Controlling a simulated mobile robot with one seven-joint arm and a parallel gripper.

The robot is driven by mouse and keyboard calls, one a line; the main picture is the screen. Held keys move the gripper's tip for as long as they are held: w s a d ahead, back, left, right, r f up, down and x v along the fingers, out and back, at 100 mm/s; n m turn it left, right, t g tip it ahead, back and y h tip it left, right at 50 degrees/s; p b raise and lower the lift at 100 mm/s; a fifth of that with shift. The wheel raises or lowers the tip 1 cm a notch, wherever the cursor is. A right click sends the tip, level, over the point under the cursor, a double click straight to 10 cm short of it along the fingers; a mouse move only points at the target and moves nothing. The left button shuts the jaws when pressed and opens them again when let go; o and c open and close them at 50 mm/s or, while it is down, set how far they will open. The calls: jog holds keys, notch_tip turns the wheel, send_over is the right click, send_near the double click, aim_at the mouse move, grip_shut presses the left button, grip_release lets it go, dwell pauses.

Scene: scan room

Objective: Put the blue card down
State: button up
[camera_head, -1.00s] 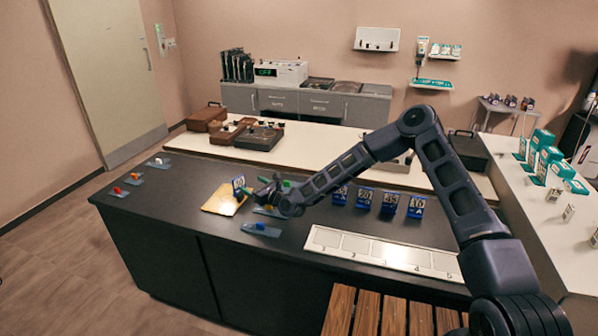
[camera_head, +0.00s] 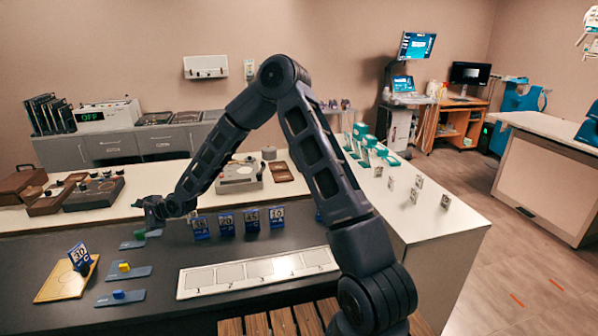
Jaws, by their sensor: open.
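A blue card (camera_head: 80,257) with white markings stands upright, slightly tilted, on a tan board (camera_head: 58,287) at the left of the dark counter. My gripper (camera_head: 143,208) is above the counter, behind and to the right of that card and apart from it. It is open, and I see nothing held in it; its fingers are small and dark here. More blue cards stand in a row to the right of my gripper, among them one at the left end (camera_head: 200,228) and one farther right (camera_head: 276,217). Part of the row's right end is hidden by my arm.
Blue plates with a green block (camera_head: 139,234), a yellow block (camera_head: 124,267) and a blue block (camera_head: 118,294) lie right of the board. A pale strip with square slots (camera_head: 262,272) lies in front of the cards. A pale counter (camera_head: 150,181) is behind.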

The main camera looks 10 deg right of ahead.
jog(key=s+d+r+n+t+h, duration=0.1)
jog(key=d+r+n+h, duration=0.35)
jog(key=d, duration=0.85)
jog(key=d+r+n+h, duration=0.1)
jog(key=d+r+h, duration=0.1)
jog(key=d+r, duration=0.85)
jog(key=s+d+r+n+t+h, duration=0.1)
jog(key=d+r+n+h, duration=0.2)
jog(key=d, duration=1.2)
jog(key=s+d+r+n+g+h, duration=0.1)
jog(key=s+d+r, duration=0.2)
jog(key=s+d, duration=0.35)
jog(key=s+d+r+h, duration=0.1)
jog(key=s+d+r, duration=0.2)
jog(key=s+d, duration=0.4)
jog(key=s+d+n+g, duration=0.1)
jog(key=s+d+n, duration=0.1)
jog(key=s+d, duration=0.7)
jog(key=s, duration=0.4)
jog(key=shift+s+d+r+g, duration=0.15)
jog(key=shift+s+r+g, duration=0.15)
jog(key=shift+s+g, duration=0.1)
jog(key=shift+o, duration=0.4)
jog(key=shift+w+n+h, duration=0.1)
jog(key=shift+n+h, duration=0.15)
